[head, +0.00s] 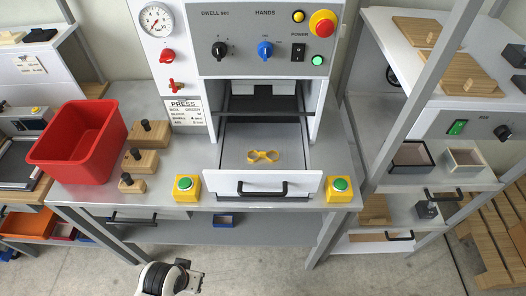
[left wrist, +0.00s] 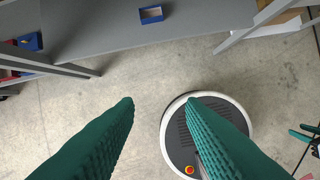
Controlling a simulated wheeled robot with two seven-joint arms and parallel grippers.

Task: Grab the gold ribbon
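The gold ribbon (head: 263,156) lies as a small looped bow on the grey floor of the pulled-out press drawer (head: 234,183). Nothing touches it from above. My left arm shows at the bottom of the head view, low in front of the bench and well short of the drawer. In the left wrist view my left gripper (left wrist: 160,101) has its two teal fingers wide apart with nothing between them. Teal and dark parts at the right edge of that view look like my right gripper (left wrist: 306,138), too cut off to judge. The ribbon is not in the wrist view.
Yellow button boxes (head: 187,188) (head: 339,189) flank the drawer. A red bin (head: 78,143) and wooden blocks (head: 147,134) stand left on the bench. The press housing (head: 263,64) overhangs the drawer's back. A metal rack post (head: 350,190) rises at right. The floor in front is clear.

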